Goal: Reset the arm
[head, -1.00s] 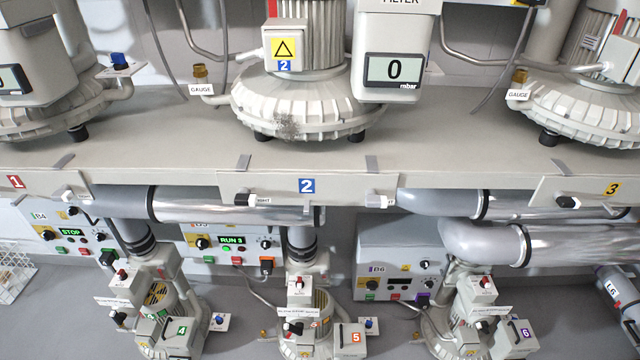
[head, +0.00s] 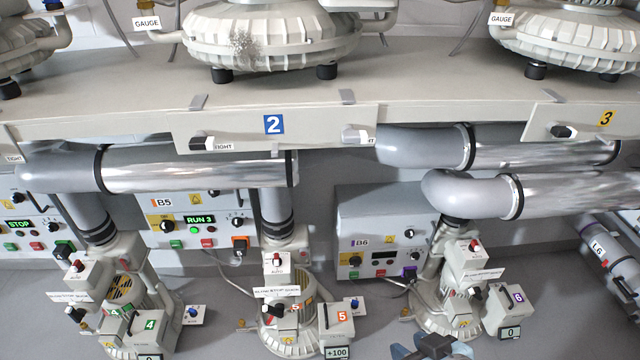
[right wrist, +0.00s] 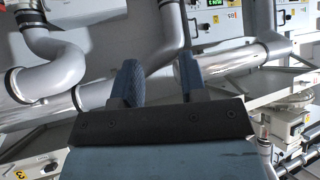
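My right gripper (head: 432,350) shows at the bottom edge of the head view, in front of the base of blower 6 (head: 455,300). In the right wrist view its two blue fingers (right wrist: 160,82) stand apart with nothing between them, so it is open and empty. Grey pipes and a control panel lie beyond the fingers there. My left gripper is in neither view.
A shelf (head: 120,95) carries large blowers across the top. Grey pipes (head: 570,200) run below it. Blower 4 (head: 130,310) and blower 5 (head: 290,320) stand on the lower surface, with control box B5 (head: 165,203) and control box B6 (head: 362,243) behind. Grey floor shows at right.

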